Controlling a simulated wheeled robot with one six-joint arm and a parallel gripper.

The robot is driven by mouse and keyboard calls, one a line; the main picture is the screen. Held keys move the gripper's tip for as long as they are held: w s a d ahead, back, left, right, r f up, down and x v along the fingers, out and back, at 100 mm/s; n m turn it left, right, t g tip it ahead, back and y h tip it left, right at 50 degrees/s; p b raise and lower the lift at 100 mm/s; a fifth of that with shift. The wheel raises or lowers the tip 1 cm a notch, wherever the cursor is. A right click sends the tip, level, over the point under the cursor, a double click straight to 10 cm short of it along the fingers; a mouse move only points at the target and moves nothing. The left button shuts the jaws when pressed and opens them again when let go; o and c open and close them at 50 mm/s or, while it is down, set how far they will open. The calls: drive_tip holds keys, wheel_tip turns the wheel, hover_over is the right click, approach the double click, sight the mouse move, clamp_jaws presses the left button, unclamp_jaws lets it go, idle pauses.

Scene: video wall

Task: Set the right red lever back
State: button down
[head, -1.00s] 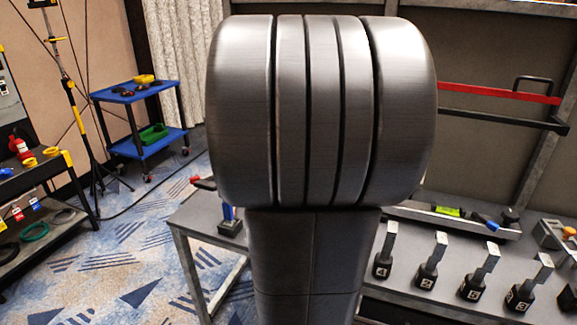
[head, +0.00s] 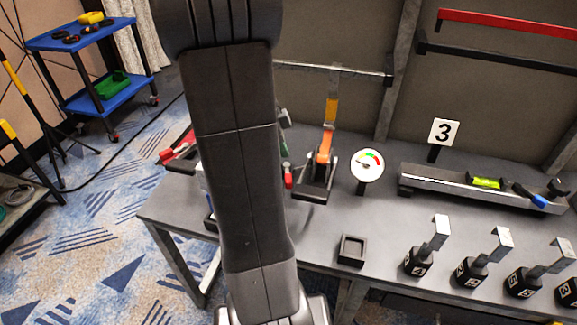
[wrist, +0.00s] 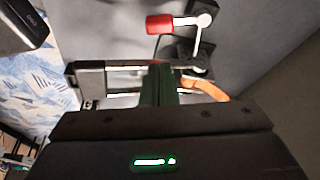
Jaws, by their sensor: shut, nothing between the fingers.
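A red lever handle (head: 288,176) shows just right of my arm in the head view, by the base of an orange-handled clamp (head: 326,140). In the wrist view a red handle (wrist: 159,24) on a metal arm lies across the top, with its round pivot at the right end. Another red handle (head: 168,156) lies at the bench's left end in the head view. My gripper (wrist: 160,84) shows dark green fingers, shut and empty, apart from the red handle in the picture. In the head view my arm hides most of the gripper and part of the bench.
A long rail with a level (head: 487,183) and several numbered blocks (head: 418,262) stand farther right. A blue cart (head: 84,33) is at far left.

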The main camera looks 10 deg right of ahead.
sight(288, 174)
drive_tip(key=shift+s, duration=0.1)
drive_tip(key=x, duration=1)
